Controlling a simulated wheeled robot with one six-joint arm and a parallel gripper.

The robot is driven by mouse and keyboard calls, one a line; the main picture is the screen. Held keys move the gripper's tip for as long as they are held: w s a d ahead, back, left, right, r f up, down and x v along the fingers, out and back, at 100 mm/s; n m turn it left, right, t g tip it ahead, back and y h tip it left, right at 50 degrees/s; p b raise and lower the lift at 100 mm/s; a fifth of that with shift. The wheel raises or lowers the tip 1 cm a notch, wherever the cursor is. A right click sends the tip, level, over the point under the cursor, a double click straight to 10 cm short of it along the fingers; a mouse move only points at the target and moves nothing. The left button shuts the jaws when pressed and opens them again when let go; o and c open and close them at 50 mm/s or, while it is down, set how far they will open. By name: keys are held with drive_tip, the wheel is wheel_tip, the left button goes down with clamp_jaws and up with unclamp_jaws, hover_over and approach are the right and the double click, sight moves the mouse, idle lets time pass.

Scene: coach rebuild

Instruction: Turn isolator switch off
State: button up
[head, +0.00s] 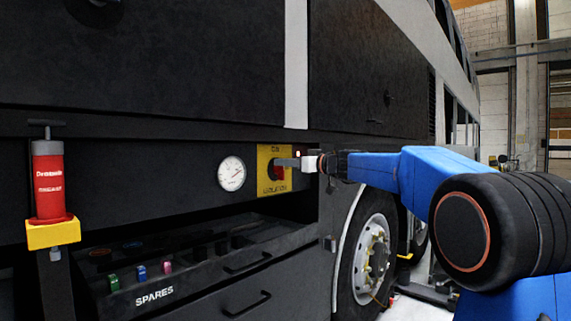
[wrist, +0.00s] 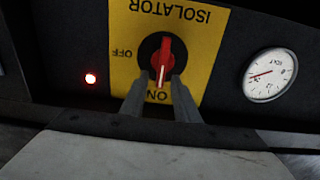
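The isolator switch is a red knob (wrist: 163,60) on a black round base, on a yellow plate (wrist: 124,78) that reads upside down in the wrist view. Its white pointer line is at the ON mark, at the bottom there; OFF is at the left. In the head view the knob (head: 277,173) is partly hidden behind my gripper (head: 288,162). In the wrist view my gripper (wrist: 163,80) is open, its two grey fingers apart on either side of the knob's lower end. I cannot tell whether they touch it.
A red lamp (wrist: 90,78) glows beside the plate. A round gauge (head: 231,173) is left of the plate in the head view. Below are a SPARES drawer (head: 215,288) and tray. A red pump (head: 48,185) stands at left, a coach wheel (head: 370,255) at right.

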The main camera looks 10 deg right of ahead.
drive_tip(key=shift+w+a, duration=0.15)
drive_tip(key=shift+w, duration=0.05)
clamp_jaws()
idle(0.3)
drive_tip(key=shift+w+d+f+m, duration=0.3)
drive_tip(key=shift+f+m, duration=0.25)
drive_tip(key=shift+m, duration=2.4)
drive_tip(key=shift+w+d+f+m, duration=0.25)
drive_tip(key=shift+d+f+m, duration=0.25)
drive_tip(key=shift+m, duration=2.5)
drive_tip(key=shift+w+d+f+m, duration=0.3)
drive_tip(key=shift+f+m, duration=0.3)
drive_tip(key=shift+m, duration=2.35)
